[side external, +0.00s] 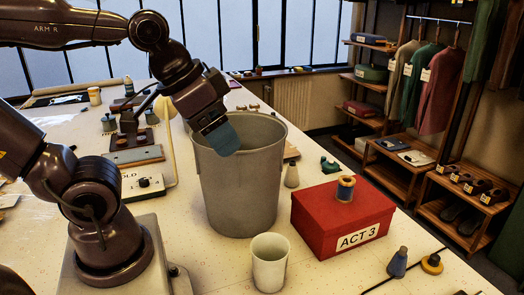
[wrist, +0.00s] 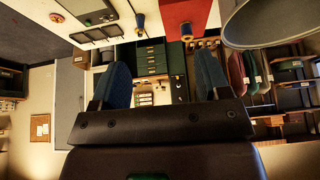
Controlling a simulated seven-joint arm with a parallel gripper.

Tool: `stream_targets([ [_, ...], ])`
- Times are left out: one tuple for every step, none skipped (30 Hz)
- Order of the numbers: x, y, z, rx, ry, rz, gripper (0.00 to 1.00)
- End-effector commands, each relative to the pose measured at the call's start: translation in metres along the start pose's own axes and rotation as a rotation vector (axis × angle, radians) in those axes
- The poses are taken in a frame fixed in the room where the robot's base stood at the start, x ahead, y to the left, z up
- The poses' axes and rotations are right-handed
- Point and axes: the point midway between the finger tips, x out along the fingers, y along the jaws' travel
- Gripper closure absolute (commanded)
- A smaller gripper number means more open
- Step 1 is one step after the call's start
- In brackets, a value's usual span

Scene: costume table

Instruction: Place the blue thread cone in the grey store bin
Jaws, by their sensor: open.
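The blue thread cone (side external: 397,262) stands upright on the table, right of the red box and apart from it. The grey store bin (side external: 240,190) is a tall round bucket in the middle of the side view; its rim also shows at the top right of the wrist view (wrist: 262,22). My gripper (side external: 222,138) is at the mouth of the bin, far left of the cone. The wrist view shows its two blue-padded fingers apart, with nothing held between them (wrist: 160,82). The bottom of the bin is hidden.
A red box (side external: 335,218) marked ACT 3, with a blue spool (side external: 345,188) on top, stands between bin and cone. A white cup (side external: 269,262) is in front of the bin. A grey cone (side external: 291,176) stands behind the box.

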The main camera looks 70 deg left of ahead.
Motion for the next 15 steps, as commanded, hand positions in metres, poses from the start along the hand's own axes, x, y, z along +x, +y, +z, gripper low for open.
stream_targets([
  [0.000, 0.000, 0.000, -0.003, 0.002, 0.001, 0.31],
  [0.000, 0.000, 0.000, -0.003, 0.002, 0.001, 0.31],
  [0.000, 0.000, 0.000, -0.003, 0.002, 0.001, 0.31],
  [0.000, 0.000, 0.000, -0.002, 0.001, 0.001, 0.31],
  [0.000, 0.000, 0.000, -0.002, 0.001, 0.001, 0.31],
  [0.000, 0.000, 0.000, -0.001, 0.001, 0.001, 0.31],
  [0.000, 0.000, 0.000, -0.001, 0.001, 0.000, 0.31],
  [0.000, 0.000, 0.000, -0.001, 0.001, 0.000, 0.31],
  [0.000, 0.000, 0.000, 0.000, 0.001, 0.000, 0.31],
  [0.000, 0.000, 0.000, 0.000, 0.001, 0.000, 0.31],
  [0.000, 0.000, 0.000, 0.001, 0.001, 0.001, 0.31],
  [0.001, 0.001, 0.000, 0.003, -0.004, 0.002, 0.31],
  [0.002, 0.001, 0.000, 0.005, -0.012, 0.002, 0.31],
  [0.005, 0.001, 0.001, 0.007, -0.026, 0.003, 0.31],
  [0.011, 0.002, 0.002, 0.010, -0.053, 0.004, 0.31],
])
